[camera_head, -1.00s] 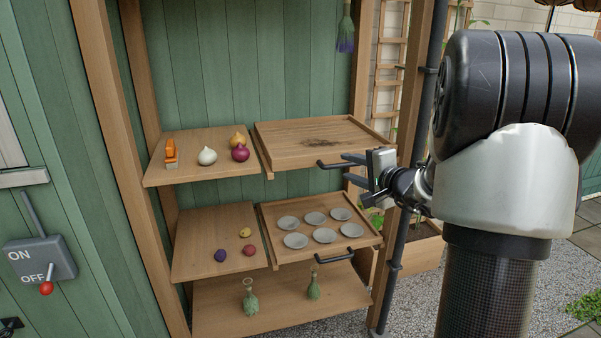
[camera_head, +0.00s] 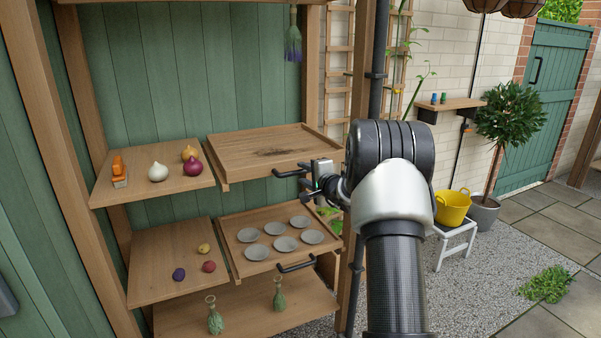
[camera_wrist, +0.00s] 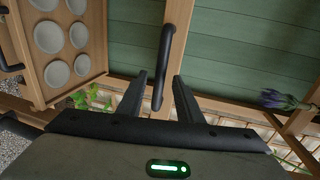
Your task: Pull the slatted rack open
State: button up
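Two pull-out trays with black bar handles sit one above the other; I cannot make out slats on either. The upper tray (camera_head: 225,152) has a dark soil smear on its floor. The lower tray (camera_head: 240,271) holds several grey saucers (camera_head: 284,244). My gripper (camera_head: 306,176) is at the upper tray's handle (camera_head: 286,173), at its front right. In the wrist view my gripper (camera_wrist: 160,80) is open, with the upper handle (camera_wrist: 164,62) reaching in between its two fingers. Contact is not clear. The lower tray (camera_wrist: 98,42) shows at left there.
Left shelves hold an orange tool (camera_head: 119,172), onions (camera_head: 158,172) and small round items (camera_head: 208,266). Two green bottles (camera_head: 279,294) stand on the bottom shelf. A wooden post (camera_head: 358,90) and dark pipe (camera_head: 378,70) rise beside my arm. Gravel lies at right.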

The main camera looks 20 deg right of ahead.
aim_at(302, 172)
jog(key=shift+x, duration=1.65)
grip_shut()
